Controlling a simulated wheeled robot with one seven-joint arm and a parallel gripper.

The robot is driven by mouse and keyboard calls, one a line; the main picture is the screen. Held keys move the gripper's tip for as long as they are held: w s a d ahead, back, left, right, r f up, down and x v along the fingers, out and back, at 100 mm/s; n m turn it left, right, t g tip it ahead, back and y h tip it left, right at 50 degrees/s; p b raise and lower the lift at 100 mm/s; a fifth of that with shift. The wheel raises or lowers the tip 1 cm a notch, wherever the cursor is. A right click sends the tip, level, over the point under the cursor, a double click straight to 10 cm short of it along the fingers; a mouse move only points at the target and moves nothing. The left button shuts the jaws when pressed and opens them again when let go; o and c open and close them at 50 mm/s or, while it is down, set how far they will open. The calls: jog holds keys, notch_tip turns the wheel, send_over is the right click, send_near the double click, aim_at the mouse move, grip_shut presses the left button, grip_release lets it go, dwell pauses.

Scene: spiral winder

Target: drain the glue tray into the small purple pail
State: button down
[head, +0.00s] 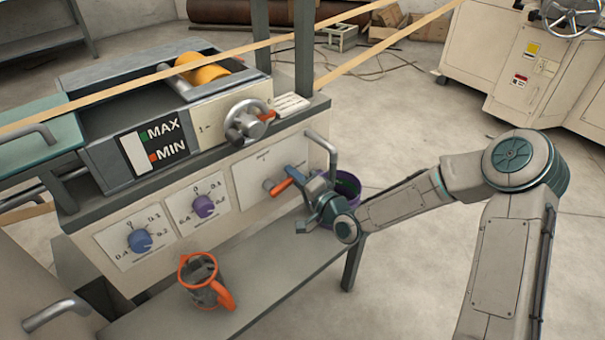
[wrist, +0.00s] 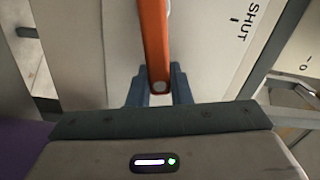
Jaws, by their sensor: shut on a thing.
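The glue tray (head: 128,98) is the dark basin on top of the machine, with a MAX/MIN level gauge (head: 152,145) on its front. Below it, an orange valve lever (head: 281,187) sits on a white plate (head: 255,172). My gripper (head: 308,185) is shut on this lever; in the wrist view the lever (wrist: 154,45) runs between the blue fingertips (wrist: 159,88). The word SHUT is printed to its right. The small purple pail (head: 348,184) stands just behind my gripper, partly hidden by it. A purple patch shows at the wrist view's lower left.
An orange-rimmed jug (head: 205,283) stands on the grey shelf (head: 265,268) below the panel. Blue (head: 140,240) and purple (head: 204,206) dials are left of the lever. A grey bar handle (head: 322,150) juts out close to my gripper. Open floor lies to the right.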

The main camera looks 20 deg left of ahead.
jog(key=c, duration=1.3)
grip_release()
jog(key=shift+a, duration=0.1)
jog(key=p+v, duration=0.2)
jog(key=v, duration=1.2)
jog(key=shift+w+p, duration=0.1)
jog(key=shift+p, duration=0.25)
